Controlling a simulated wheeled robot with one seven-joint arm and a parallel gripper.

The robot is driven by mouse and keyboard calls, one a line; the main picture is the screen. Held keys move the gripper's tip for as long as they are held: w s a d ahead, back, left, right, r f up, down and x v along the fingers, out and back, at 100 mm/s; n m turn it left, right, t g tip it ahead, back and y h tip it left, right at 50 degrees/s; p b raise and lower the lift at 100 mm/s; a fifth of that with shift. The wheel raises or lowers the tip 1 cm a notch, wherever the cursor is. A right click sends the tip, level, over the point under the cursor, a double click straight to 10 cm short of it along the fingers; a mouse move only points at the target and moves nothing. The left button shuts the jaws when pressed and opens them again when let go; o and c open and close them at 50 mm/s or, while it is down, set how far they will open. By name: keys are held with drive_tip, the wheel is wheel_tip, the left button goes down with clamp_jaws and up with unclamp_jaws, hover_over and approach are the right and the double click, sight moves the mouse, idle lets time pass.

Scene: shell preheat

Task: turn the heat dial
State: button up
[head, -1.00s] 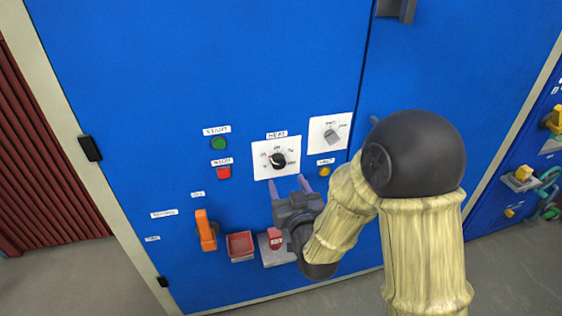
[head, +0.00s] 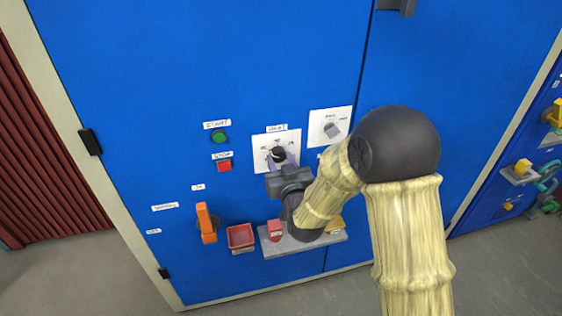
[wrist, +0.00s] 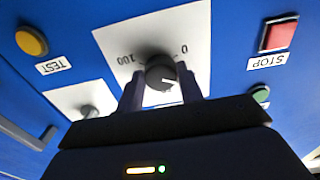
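The heat dial (head: 278,153) is a round black knob on a white plate (head: 259,142) on the blue cabinet front. In the wrist view, the dial (wrist: 160,74) appears upside down, with 0 and 100 marked on its plate and a light pointer line on the knob. My gripper (head: 280,160) is at the dial from below. In the wrist view, the two purple fingers of my gripper (wrist: 160,88) stand apart, one on each side of the knob. They look open and very close to it; whether they touch it is unclear.
A green START button (head: 219,137) and red STOP button (head: 224,166) are left of the dial. Another dial (head: 332,130) is at its upper right. A yellow TEST button (wrist: 31,41) shows in the wrist view. An orange handle (head: 206,223), red tray (head: 240,236) and grey shelf (head: 272,250) lie below.

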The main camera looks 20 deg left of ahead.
drive_tip(key=shift+b, duration=0.3)
drive_tip(key=n+b, duration=0.2)
drive_tip(key=shift+f+n, duration=0.1)
drive_tip(key=shift+n, duration=0.2)
drive_tip(key=n+b, duration=0.2)
drive_tip(key=n, duration=0.1)
drive_tip(key=n+b, duration=0.3)
drive_tip(key=n, duration=0.3)
drive_tip(key=shift+n, duration=0.3)
drive_tip(key=o, duration=1)
drive_tip(key=shift+c, duration=0.2)
drive_tip(key=shift+d, duration=0.1)
